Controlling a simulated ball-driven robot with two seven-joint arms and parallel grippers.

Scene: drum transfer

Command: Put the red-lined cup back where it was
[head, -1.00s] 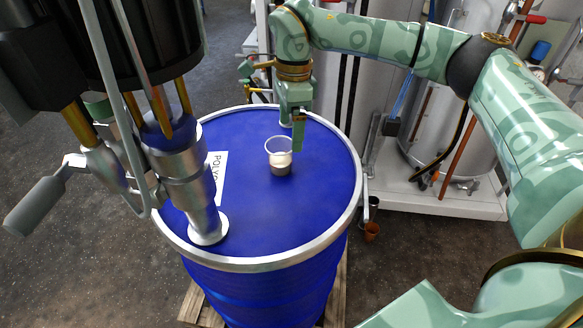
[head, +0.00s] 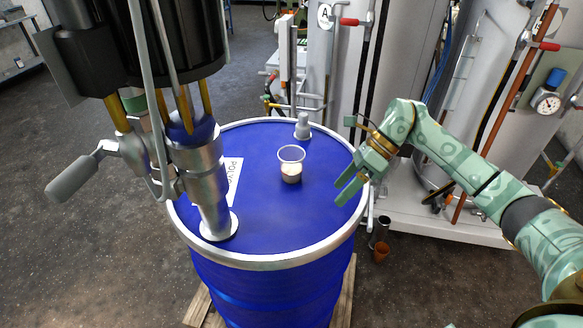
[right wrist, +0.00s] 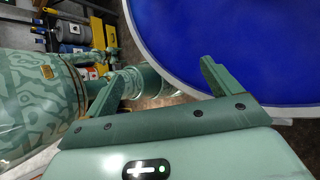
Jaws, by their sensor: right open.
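A clear cup (head: 291,155) with a pale and brownish lower part stands upright on the blue drum lid (head: 265,205), right of the lid's middle. I cannot make out a red lining on it. My right gripper (head: 339,191) is open and empty over the right rim of the drum, apart from the cup and to its right. In the right wrist view the open fingers (right wrist: 161,88) have nothing between them, and the blue lid (right wrist: 245,45) fills the upper right. The cup does not show there. My left gripper is not in view.
A metal pump (head: 195,165) with a grey handle (head: 72,178) stands at the lid's left, beside a white label (head: 234,180). A grey fitting (head: 302,127) is at the back. The lid's front is clear.

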